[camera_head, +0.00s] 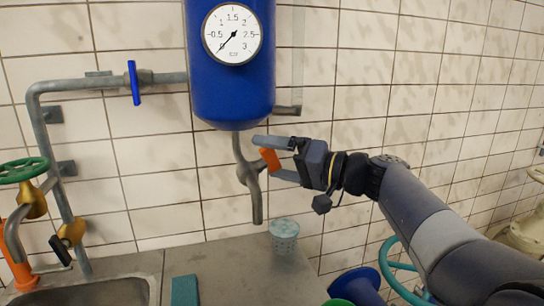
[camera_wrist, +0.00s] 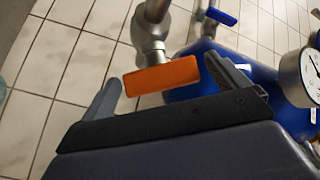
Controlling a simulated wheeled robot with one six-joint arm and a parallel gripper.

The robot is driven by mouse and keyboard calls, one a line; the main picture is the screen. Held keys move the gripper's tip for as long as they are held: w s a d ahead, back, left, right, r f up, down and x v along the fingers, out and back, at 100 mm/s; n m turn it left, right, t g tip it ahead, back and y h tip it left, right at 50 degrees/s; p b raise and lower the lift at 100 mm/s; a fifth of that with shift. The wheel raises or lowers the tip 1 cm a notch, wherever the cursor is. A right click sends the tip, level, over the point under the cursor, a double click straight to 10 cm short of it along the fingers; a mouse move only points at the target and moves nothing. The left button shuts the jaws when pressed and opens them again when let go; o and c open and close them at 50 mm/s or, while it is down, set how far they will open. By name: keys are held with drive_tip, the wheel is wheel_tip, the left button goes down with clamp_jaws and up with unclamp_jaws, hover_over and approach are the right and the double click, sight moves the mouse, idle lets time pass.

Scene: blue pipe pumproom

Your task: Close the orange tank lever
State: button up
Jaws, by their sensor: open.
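The orange tank lever (camera_head: 270,159) sits on a grey valve (camera_head: 247,171) in the pipe under the blue tank (camera_head: 232,95). My gripper (camera_head: 268,157) reaches in from the right and is open, with one finger above the lever and one below it. In the wrist view the orange lever (camera_wrist: 162,76) lies crosswise in front of the pipe, between the two spread fingers of my gripper (camera_wrist: 165,84). Small gaps seem to remain at both ends; contact is hard to tell. The head view partly hides the lever's near end.
A round gauge (camera_head: 232,33) is on the tank. A blue-handled valve (camera_head: 134,83) and a green handwheel (camera_head: 24,170) are on pipes at left. A perforated cup (camera_head: 284,235) stands on the counter (camera_head: 235,270) below. The tiled wall is close behind.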

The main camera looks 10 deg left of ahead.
drive_tip(key=shift+w+a, duration=0.1)
drive_tip(key=shift+a, duration=0.3)
drive_tip(key=shift+c, duration=0.3)
